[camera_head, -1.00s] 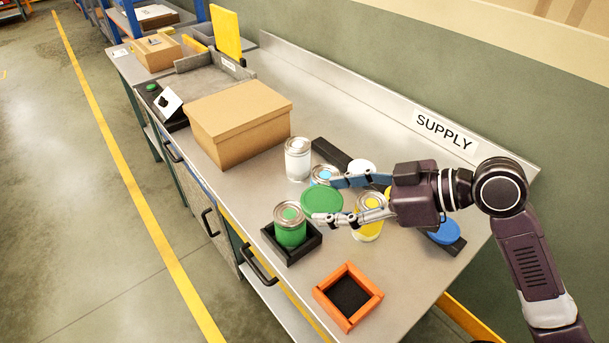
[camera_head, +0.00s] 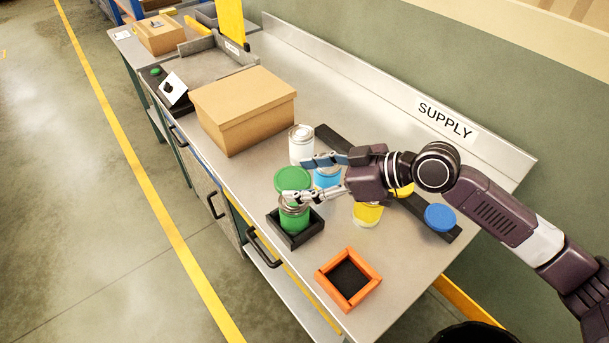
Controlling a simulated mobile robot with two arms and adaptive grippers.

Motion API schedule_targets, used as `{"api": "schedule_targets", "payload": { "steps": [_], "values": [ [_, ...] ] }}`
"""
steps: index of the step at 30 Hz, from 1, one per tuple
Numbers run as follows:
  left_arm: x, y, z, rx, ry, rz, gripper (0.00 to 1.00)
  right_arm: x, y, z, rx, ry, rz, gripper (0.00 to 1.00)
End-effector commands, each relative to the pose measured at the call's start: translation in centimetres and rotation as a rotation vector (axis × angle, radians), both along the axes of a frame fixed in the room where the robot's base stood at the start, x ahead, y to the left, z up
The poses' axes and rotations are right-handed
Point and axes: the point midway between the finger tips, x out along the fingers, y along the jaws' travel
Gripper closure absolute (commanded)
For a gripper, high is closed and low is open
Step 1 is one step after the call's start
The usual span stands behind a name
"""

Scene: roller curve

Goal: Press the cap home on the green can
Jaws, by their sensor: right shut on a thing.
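The green can (camera_head: 294,219) stands upright in a black square holder (camera_head: 318,228) near the bench's front edge. My right gripper (camera_head: 296,181) comes in from the right and is shut on the green cap (camera_head: 292,178), a flat round disc between its two fingers. The cap appears just behind and above the can's top in the picture, not seated on it. The lower finger crosses in front of the can's rim and hides part of it. The exact height of the cap over the can cannot be told. My left gripper is not in view.
A white can (camera_head: 301,148), a blue can (camera_head: 326,180) and a yellow can (camera_head: 366,214) stand close to the gripper. A blue cap (camera_head: 440,216) and a partly hidden yellow cap (camera_head: 404,190) lie on a black strip (camera_head: 333,139). An orange square frame (camera_head: 373,290) and a cardboard box (camera_head: 243,112) flank the area.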

Motion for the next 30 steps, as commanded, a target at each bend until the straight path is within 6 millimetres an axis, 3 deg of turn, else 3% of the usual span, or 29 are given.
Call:
{"api": "schedule_targets", "payload": {
  "steps": [15, 30],
  "values": [
    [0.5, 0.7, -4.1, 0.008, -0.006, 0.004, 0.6, 0.0, 0.0, -5.1, 0.001, -0.001, 0.0, 0.51],
    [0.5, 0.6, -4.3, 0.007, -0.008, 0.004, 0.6, 0.0, 0.0, -5.6, 0.001, 0.0, 0.001, 0.51]
  ]
}}
